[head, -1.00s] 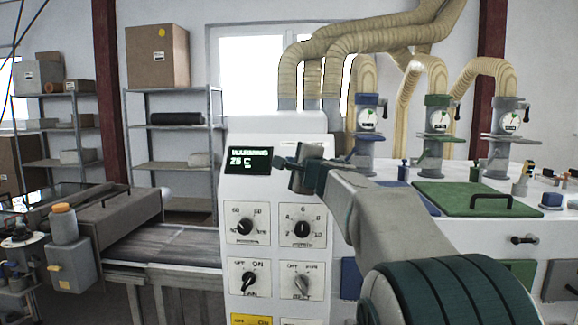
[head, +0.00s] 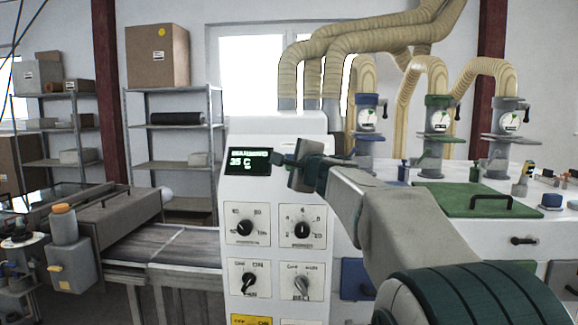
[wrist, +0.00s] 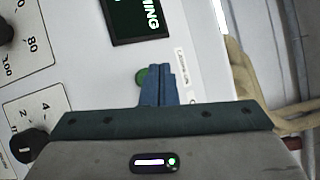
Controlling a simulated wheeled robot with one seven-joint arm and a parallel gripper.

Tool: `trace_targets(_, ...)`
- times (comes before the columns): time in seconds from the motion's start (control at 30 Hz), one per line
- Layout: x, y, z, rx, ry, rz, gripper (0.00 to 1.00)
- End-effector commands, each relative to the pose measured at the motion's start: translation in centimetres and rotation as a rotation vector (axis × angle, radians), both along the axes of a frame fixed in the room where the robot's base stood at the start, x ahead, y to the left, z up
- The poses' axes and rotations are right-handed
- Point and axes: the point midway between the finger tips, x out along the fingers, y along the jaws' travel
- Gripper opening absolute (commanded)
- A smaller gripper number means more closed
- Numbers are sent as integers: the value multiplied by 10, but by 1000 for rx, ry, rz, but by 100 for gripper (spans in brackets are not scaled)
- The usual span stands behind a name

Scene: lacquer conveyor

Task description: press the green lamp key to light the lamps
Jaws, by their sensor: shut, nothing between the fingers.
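The green lamp key (wrist: 141,76) shows in the wrist view as a round green button on the white panel. My gripper's fingers partly cover it. My gripper (wrist: 161,68) is shut and empty, its tips over the right side of the key; I cannot tell whether they touch it. In the head view my gripper (head: 278,159) is in front of the white control cabinet (head: 275,128), at the right edge of its display (head: 247,162). The key is hidden there. A small label (wrist: 184,68) is right of the fingers in the wrist view.
Black knobs (head: 302,230) on square plates sit below the display. A conveyor (head: 165,246) lies to the left. At the right is a white machine with a green lid (head: 477,199) and gauges under tan hoses (head: 385,45). Shelves (head: 178,92) stand behind.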

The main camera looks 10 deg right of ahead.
Motion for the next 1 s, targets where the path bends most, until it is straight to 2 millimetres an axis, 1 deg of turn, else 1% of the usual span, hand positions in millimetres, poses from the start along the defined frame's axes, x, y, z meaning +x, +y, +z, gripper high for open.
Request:
trace_targets(0.1, -10, 3, 11, 3, -3, 1, 0)
trace_targets(0.43, -32, 10, 28, 1, -2, 0, 0)
trace_targets(1.0, -35, 11, 29, 0, -1, 0, 0)
